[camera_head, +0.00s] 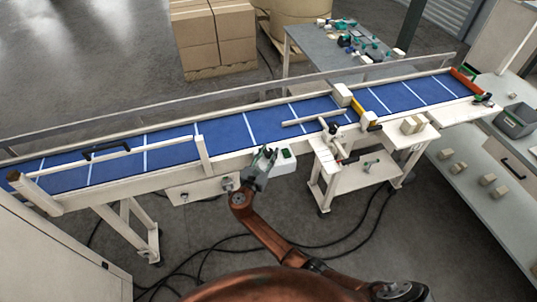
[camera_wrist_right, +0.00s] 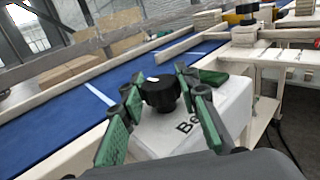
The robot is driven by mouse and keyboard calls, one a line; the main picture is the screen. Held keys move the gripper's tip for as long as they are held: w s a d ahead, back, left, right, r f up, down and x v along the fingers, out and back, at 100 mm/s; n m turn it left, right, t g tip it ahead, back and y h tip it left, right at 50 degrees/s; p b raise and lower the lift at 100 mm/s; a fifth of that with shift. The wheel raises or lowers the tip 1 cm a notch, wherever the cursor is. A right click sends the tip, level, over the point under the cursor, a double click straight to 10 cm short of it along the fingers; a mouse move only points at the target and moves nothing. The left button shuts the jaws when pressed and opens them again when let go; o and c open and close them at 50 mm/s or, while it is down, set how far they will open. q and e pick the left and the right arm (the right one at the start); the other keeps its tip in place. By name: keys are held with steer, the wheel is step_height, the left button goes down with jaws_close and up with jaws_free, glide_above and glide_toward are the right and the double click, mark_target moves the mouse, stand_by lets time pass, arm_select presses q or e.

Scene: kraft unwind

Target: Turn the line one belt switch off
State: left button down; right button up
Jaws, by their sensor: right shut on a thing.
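The belt switch is a black round knob (camera_wrist_right: 160,93) with a small white mark on top, on a white box (camera_wrist_right: 228,102) at the belt's near side. Lettering beginning "Be" shows on the box; the rest is hidden by a finger. In the head view the box (camera_head: 287,162) sits beside the blue belt, with a green patch on its top. My right gripper (camera_head: 268,153) is at the box, its green-padded fingers (camera_wrist_right: 158,89) on both sides of the knob and shut on it. The knob is hidden in the head view. My left gripper is out of view.
The blue conveyor belt (camera_head: 222,137) with white stripes runs behind the switch, edged by pale rails. A white post (camera_head: 202,153) stands left of the gripper. Cables (camera_head: 200,262) lie on the floor.

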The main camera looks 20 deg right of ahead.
mark_target(266, 155)
steer(key=shift+m+g+h, duration=0.5)
steer(key=shift+h, duration=0.1)
steer(key=shift+b, duration=0.3)
steer(key=o, duration=1.2)
steer(key=v, duration=0.7)
steer(key=shift+s+a, duration=0.15)
steer(key=shift+a, duration=0.1)
